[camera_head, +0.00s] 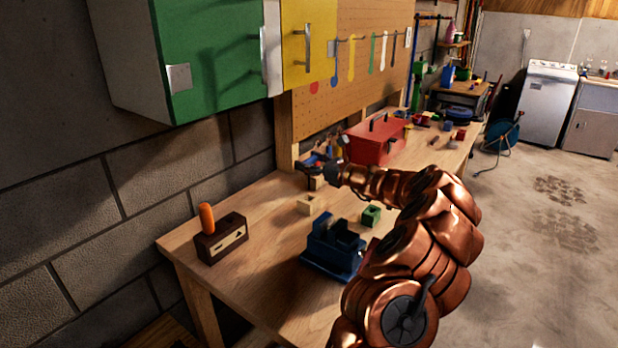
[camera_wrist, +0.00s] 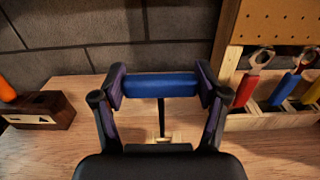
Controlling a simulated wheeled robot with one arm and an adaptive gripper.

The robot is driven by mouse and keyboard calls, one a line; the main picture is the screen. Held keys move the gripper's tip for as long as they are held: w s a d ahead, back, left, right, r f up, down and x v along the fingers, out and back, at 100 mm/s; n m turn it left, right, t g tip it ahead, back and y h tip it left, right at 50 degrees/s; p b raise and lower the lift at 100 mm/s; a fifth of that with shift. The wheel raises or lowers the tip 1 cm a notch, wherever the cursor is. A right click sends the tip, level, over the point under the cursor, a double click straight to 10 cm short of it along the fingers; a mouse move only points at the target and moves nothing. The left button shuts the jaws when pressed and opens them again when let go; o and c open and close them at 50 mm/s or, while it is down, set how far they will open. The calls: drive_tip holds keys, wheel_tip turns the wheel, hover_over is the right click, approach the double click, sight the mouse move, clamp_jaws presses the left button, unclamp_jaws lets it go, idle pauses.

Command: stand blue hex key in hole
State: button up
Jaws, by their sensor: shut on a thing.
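My gripper (camera_wrist: 160,86) is shut on the blue handle of the blue hex key (camera_wrist: 160,85), with one finger at each end of the handle. The handle lies level across the wrist view and its thin dark shaft points down. A small pale wooden block (camera_wrist: 166,137) shows behind the shaft's lower end; I cannot tell whether they touch. A dark brown block (camera_head: 222,240) with a pale marked front stands at the bench's left end. An orange handle (camera_head: 206,217) stands upright in it; any free hole in its top is not clear.
A blue vise (camera_head: 335,248) and a green hollow cube (camera_head: 371,215) stand on the bench near my arm. A wooden rack (camera_wrist: 258,122) of colored-handled tools is at the right against the wall. A red toolbox (camera_head: 376,140) stands farther back. Cabinets (camera_head: 205,60) hang above.

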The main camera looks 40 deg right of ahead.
wheel_tip(320, 180, up, 3)
drive_tip(key=shift+f, duration=0.2)
drive_tip(key=shift+r+p, duration=2.5)
drive_tip(key=shift+r, duration=0.4)
